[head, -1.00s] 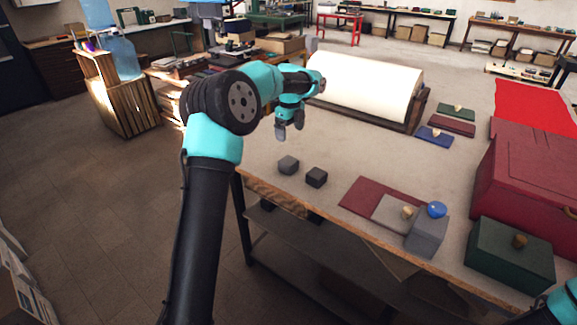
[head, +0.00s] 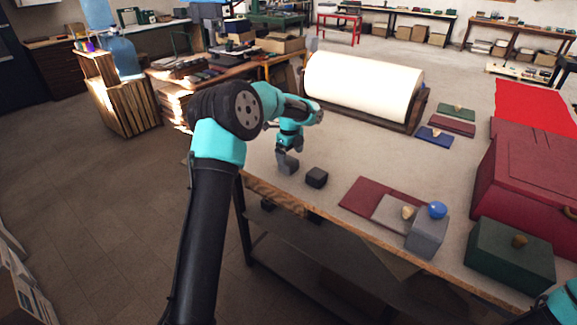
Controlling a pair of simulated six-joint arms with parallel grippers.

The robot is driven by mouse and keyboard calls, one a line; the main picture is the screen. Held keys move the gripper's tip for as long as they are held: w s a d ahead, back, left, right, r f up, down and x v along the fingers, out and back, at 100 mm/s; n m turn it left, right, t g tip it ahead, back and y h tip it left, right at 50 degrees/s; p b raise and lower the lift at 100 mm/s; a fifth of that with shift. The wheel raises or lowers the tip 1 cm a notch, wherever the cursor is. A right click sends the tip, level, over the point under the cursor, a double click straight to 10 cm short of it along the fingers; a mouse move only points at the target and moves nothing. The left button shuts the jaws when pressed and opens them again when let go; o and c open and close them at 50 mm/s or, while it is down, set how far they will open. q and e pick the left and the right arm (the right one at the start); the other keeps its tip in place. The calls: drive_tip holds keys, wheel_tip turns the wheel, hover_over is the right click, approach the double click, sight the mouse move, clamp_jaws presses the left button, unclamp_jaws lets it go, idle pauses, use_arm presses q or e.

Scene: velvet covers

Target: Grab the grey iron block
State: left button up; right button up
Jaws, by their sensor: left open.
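The grey iron block (head: 290,168) is a small lighter grey cube near the table's left edge. My left gripper (head: 287,160) is open and has its fingers down at this block, partly covering it. Whether the fingers touch it cannot be told. A darker, near-black block (head: 317,177) sits just to the right, apart from the gripper. Of my right arm, only a teal part shows at the lower right corner; its gripper is out of view.
A dark red sheet (head: 363,195) and a grey box (head: 427,236) with a blue ball (head: 437,210) lie to the right. A green box (head: 511,255) and a large red box (head: 525,185) stand farther right. A cream roll (head: 362,85) is behind. The table middle is clear.

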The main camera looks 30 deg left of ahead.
sight(289, 160)
use_arm(q)
drive_tip(key=shift+s+a+f, duration=0.1)
drive_tip(key=shift+f, duration=1.2)
drive_tip(key=shift+s+a+f, duration=0.1)
drive_tip(key=shift+f, duration=1.2)
drive_tip(key=shift+c, duration=0.2)
drive_tip(key=shift+r, duration=0.1)
drive_tip(key=c, duration=1.6)
drive_tip(key=shift+r, duration=1.65)
drive_tip(key=shift+s+d+r, duration=0.15)
drive_tip(key=shift+r, duration=0.05)
drive_tip(key=s+d, duration=0.2)
drive_tip(key=s, duration=0.2)
drive_tip(key=s+d+r, duration=0.1)
drive_tip(key=s+d, duration=0.2)
drive_tip(key=s, duration=0.2)
drive_tip(key=s+d, duration=0.3)
drive_tip(key=s, duration=0.1)
drive_tip(key=shift+s+d+r, duration=0.1)
drive_tip(key=shift+s+r, duration=0.05)
